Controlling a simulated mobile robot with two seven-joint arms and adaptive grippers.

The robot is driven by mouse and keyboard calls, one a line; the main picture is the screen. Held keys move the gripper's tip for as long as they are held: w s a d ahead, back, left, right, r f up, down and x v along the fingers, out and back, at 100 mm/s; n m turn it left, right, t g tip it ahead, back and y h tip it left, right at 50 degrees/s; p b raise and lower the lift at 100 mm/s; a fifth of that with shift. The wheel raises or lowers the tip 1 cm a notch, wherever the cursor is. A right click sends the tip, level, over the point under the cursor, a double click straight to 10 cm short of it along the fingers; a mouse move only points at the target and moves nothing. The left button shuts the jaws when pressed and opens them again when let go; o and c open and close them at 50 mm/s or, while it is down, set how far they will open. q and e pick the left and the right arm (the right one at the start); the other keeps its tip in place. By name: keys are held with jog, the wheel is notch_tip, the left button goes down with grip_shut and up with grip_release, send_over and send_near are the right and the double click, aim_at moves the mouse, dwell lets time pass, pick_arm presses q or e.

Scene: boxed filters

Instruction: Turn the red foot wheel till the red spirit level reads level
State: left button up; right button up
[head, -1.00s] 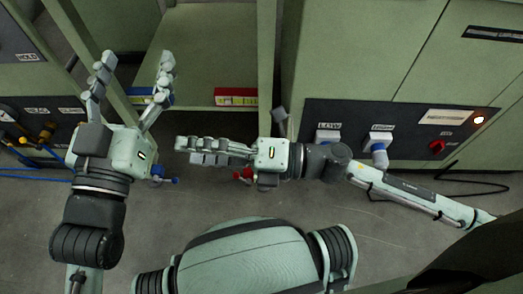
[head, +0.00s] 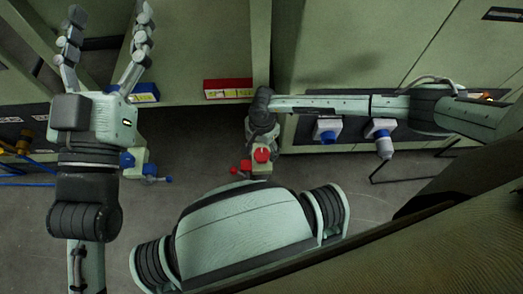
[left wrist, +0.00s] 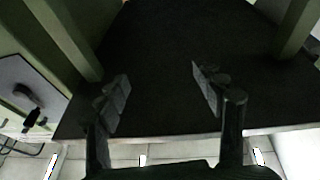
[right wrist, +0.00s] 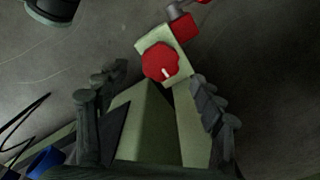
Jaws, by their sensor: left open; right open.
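The red foot wheel (head: 262,155) sits on a pale green foot block at the cabinet's front corner. In the right wrist view the wheel (right wrist: 161,63) is a red knob with a white mark, beyond the fingertips. My right gripper (right wrist: 156,80) is open, its fingers apart on either side of the line to the wheel; I see no contact. My left gripper (head: 110,14) is open and empty, at upper left.
A small red handle (head: 241,168) juts beside the red wheel. A blue level (head: 145,92) and a blue foot wheel (head: 127,159) are at left, near my left arm. Blue-and-white plugs (head: 327,130) sit on the right panel.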

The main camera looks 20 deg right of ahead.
aim_at(262, 154)
pick_arm(q)
jog(key=shift+s+a+r+t+b, duration=0.1)
jog(key=shift+s+r+t+b, duration=0.15)
jog(key=shift+r+t, duration=0.4)
jog(key=shift+s+a+r+t+b, duration=0.1)
jog(key=shift+s+r+t+b, duration=0.1)
jog(key=shift+r+t, duration=0.45)
pick_arm(e)
jog(key=shift+f, duration=2.2)
pick_arm(q)
jog(key=shift+r, duration=0.1)
pick_arm(e)
jog(key=shift+c, duration=0.5)
jog(key=c, duration=1.1)
jog(key=shift+o, duration=0.2)
